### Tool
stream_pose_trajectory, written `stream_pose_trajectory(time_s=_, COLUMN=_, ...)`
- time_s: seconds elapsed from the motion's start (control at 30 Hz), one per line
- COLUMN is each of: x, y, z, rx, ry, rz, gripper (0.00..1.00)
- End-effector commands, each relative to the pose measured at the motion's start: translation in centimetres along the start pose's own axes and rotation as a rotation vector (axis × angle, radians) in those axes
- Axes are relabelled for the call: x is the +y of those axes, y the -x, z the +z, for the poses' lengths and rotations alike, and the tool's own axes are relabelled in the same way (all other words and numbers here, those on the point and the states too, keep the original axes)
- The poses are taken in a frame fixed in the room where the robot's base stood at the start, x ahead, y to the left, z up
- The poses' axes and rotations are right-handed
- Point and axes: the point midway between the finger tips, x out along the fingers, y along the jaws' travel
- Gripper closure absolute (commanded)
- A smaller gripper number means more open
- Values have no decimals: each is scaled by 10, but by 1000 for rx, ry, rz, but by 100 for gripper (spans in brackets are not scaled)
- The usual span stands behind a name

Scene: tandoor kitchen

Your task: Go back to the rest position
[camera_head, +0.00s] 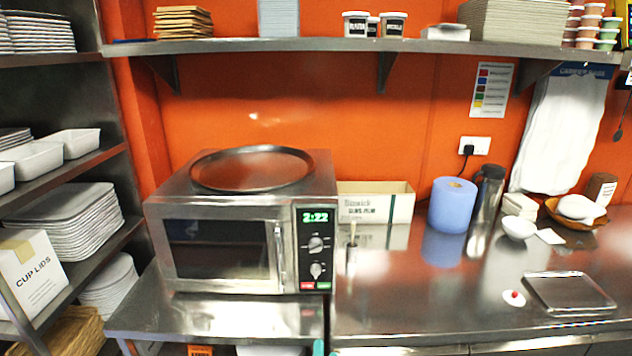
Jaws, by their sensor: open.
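My gripper and arm do not show clearly in this view. A small teal piece (318,348) is cut off by the bottom edge, and I cannot tell what it is. A steel microwave (222,245) stands on the left steel counter (215,318), its door shut and its display lit. A round dark tray (252,168) lies on top of it.
The right counter (420,305) holds a blue paper roll (452,206), a flask (488,195), a white bowl (519,228), a cling-film box (375,203) and a steel tray (569,292). Shelving (75,170) with dishes stands left. A wall shelf (330,45) runs above. The right counter's front middle is clear.

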Motion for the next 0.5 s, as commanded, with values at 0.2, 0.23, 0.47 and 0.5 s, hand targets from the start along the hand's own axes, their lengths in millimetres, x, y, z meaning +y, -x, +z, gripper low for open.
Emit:
stream_pose_trajectory(time_s=0.2, x=40, y=76, z=10, rx=-46, ry=240, rz=20, gripper=57)
stream_pose_trajectory(time_s=0.23, x=44, y=87, z=12, rx=-53, ry=271, rz=22, gripper=57)
stream_pose_trajectory(time_s=0.47, x=66, y=169, z=24, rx=-108, ry=482, rz=37, gripper=57)
stream_pose_trajectory(time_s=0.5, x=68, y=183, z=26, rx=-117, ry=515, rz=39, gripper=57)
